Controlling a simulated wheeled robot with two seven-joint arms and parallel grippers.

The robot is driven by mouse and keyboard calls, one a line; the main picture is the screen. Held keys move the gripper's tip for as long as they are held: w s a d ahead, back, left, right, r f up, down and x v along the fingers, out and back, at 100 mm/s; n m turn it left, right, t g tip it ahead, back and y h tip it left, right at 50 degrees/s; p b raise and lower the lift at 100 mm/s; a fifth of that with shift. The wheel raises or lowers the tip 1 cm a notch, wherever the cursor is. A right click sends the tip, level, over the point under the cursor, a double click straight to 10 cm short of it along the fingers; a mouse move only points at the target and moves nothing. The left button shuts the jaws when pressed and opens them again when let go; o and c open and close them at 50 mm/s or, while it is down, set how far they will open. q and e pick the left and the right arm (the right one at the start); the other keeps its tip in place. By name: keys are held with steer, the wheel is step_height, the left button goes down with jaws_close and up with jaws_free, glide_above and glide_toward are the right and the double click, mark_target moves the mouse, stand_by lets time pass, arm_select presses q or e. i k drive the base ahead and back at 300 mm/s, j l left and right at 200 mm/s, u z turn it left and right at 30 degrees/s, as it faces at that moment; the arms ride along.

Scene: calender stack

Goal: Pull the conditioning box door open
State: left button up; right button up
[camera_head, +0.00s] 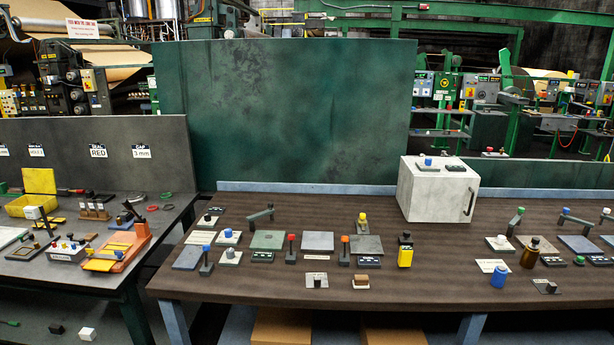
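The conditioning box looks to be the pale grey-white box (436,190) standing at the back of the brown table, right of the middle. A dark vertical handle (469,201) is on its right-hand face. That face looks closed, with no gap that I can make out. A blue-topped and a dark small item lie on top of the box. Neither of my grippers shows in the head view, and nothing touches the box or its handle.
The brown table (340,281) carries several plates, knobs and levers in front of the box. A brown bottle (530,252) and a blue bottle (499,277) stand to the right. A green panel (290,110) rises behind. A grey side table (100,275) with tools is at left.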

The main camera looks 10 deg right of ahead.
mark_target(434, 198)
steer(key=z, duration=1.25)
